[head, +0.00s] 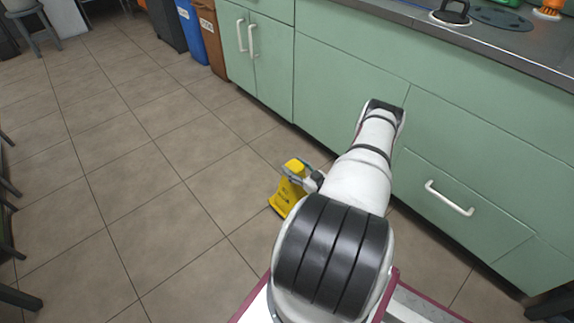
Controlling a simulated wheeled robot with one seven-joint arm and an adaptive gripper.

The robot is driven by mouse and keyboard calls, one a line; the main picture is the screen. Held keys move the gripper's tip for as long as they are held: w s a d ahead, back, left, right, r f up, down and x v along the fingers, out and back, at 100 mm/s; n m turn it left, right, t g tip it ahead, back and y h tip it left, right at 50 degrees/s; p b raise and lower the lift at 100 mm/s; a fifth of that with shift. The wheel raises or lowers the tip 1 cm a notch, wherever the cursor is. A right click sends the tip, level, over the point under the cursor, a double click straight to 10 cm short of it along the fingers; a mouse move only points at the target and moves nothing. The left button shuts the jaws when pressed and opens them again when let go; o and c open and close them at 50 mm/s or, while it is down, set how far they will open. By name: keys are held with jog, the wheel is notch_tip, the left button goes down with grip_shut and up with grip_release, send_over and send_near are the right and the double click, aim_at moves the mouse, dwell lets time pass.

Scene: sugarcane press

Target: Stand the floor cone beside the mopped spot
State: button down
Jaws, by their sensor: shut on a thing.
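The yellow floor cone (285,198) is in the head view, just left of my arm and in front of the green cabinets. It has a dark base edge and faint dark marks on its face, and looks close to upright. My gripper (296,171) is shut on its upper part. My arm hides part of the cone's right side. I cannot tell whether its base touches the floor. I cannot make out a mopped spot on the tiles.
Green cabinets (340,85) with white handles run along the right under a grey counter (400,18). Blue (190,32) and brown (211,38) bins stand at the back. A stool (35,28) is far left. Tiled floor (130,150) is clear at left and centre.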

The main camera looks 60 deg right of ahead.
jog(key=w+d+f+b, duration=0.4)
jog(key=w+b, duration=0.1)
jog(key=w, duration=0.2)
jog(key=shift+d, duration=0.35)
jog(key=shift+f, duration=0.15)
dwell(0.3)
jog(key=c, duration=0.6)
grip_release()
jog(key=shift+s, duration=0.1)
